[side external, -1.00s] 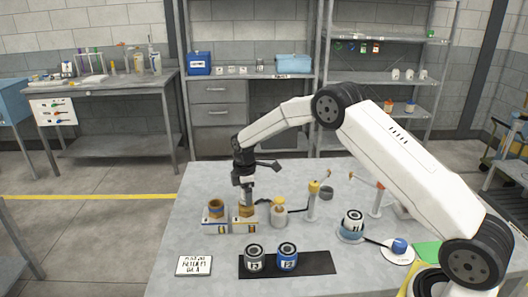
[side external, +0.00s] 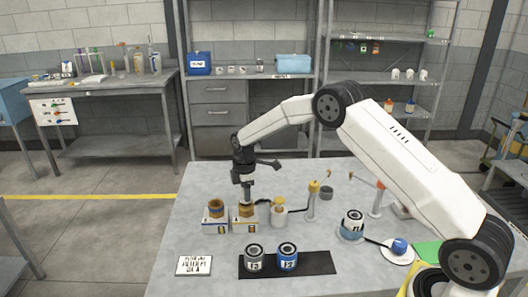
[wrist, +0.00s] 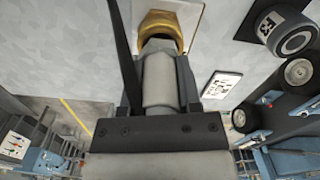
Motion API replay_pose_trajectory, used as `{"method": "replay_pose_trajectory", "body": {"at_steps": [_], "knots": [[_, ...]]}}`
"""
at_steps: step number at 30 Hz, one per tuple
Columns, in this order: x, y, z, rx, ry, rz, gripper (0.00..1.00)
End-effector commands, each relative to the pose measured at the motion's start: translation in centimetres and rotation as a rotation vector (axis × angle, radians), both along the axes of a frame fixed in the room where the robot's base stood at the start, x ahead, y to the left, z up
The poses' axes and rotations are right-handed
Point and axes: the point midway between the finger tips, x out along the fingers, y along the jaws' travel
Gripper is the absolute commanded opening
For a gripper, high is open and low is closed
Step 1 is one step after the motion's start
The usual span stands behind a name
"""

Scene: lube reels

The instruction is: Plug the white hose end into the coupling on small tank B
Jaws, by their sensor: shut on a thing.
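My gripper (side external: 246,198) points down over the right one of two small tanks with brown-orange tops (side external: 245,212). In the wrist view my gripper (wrist: 158,95) is shut on the pale hose end (wrist: 158,75). The hose end's far tip meets or lies just in front of a brass coupling (wrist: 160,22); I cannot tell how deep it sits. The other small tank (side external: 214,213) stands just to the left. The tank letters are too small to read. A dark hose (side external: 298,210) runs right of my gripper.
A pale container with a yellow top (side external: 279,213) and a yellow-capped post (side external: 313,200) stand close on the right. A grey can (side external: 254,259) and a blue can (side external: 287,257) stand on a black mat (side external: 322,263) in front. A sign (side external: 194,265) lies at front left.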

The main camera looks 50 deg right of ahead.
Motion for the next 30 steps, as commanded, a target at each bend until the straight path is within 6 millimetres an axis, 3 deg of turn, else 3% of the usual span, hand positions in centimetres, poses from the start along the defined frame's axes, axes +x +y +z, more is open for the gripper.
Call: {"method": "replay_pose_trajectory", "body": {"at_steps": [11, 24, 30], "knots": [[-0.8, 0.1, 3.7, 0.0, -0.001, 0.0, 0.0], [-5.2, 0.5, 8.9, 0.0, -0.002, 0.0, 0.0], [-8.1, 0.8, 10.0, 0.0, -0.001, 0.0, 0.0]]}}
